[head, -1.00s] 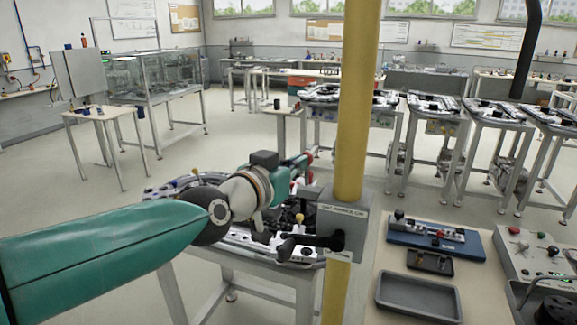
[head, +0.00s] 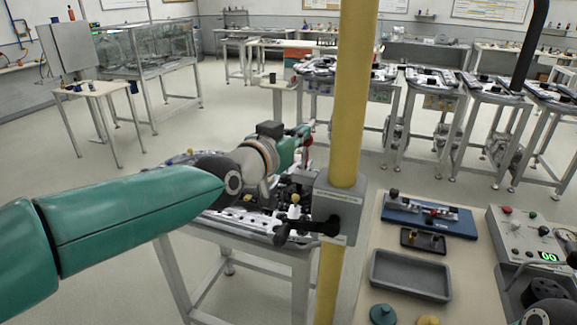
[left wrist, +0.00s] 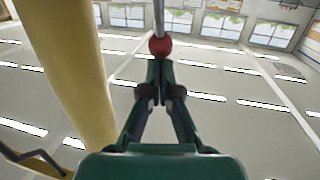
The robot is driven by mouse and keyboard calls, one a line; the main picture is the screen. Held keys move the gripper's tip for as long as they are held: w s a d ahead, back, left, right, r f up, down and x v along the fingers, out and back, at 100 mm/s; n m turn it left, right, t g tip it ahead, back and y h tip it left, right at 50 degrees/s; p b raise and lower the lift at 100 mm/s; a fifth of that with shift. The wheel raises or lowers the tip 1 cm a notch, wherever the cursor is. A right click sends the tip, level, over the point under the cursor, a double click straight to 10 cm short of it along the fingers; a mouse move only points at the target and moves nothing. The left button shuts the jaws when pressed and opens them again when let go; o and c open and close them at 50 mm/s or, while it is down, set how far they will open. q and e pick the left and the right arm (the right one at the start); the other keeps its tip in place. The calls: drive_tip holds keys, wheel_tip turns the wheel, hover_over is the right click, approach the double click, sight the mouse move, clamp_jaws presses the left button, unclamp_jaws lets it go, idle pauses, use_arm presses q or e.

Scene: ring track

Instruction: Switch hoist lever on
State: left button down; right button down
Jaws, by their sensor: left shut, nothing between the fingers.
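A grey box (head: 341,208) with a label is fixed to the yellow pole (head: 352,110). A black handle (head: 305,228) sticks out to the left from its front. My left gripper (head: 303,132) points away from me, left of the pole and above the box. In the left wrist view my left gripper (left wrist: 158,62) is shut and empty. Its tips are close to a red ball (left wrist: 160,46) on a grey rod (left wrist: 159,18); I cannot tell whether they touch. Something red (head: 308,142) also shows at the gripper in the head view.
A table with machine parts (head: 245,222) stands behind my left arm. At right, a bench holds a blue fixture (head: 430,218), a grey tray (head: 410,275) and a control panel (head: 525,235). The yellow pole (left wrist: 75,70) is close on the left in the wrist view.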

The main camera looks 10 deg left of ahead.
use_arm(q)
drive_tip(key=shift+w+f, duration=0.1)
drive_tip(key=shift+f, duration=0.05)
idle(0.4)
drive_tip(key=shift+s+a+r, duration=0.15)
drive_tip(key=shift+s+r, duration=0.05)
drive_tip(key=shift+r, duration=0.2)
drive_tip(key=s+a+r+p, duration=0.4)
drive_tip(key=s+r, duration=0.4)
drive_tip(key=s, duration=0.1)
drive_tip(key=shift+s+a, duration=0.2)
drive_tip(key=shift+a, duration=0.05)
drive_tip(key=shift+r, duration=0.1)
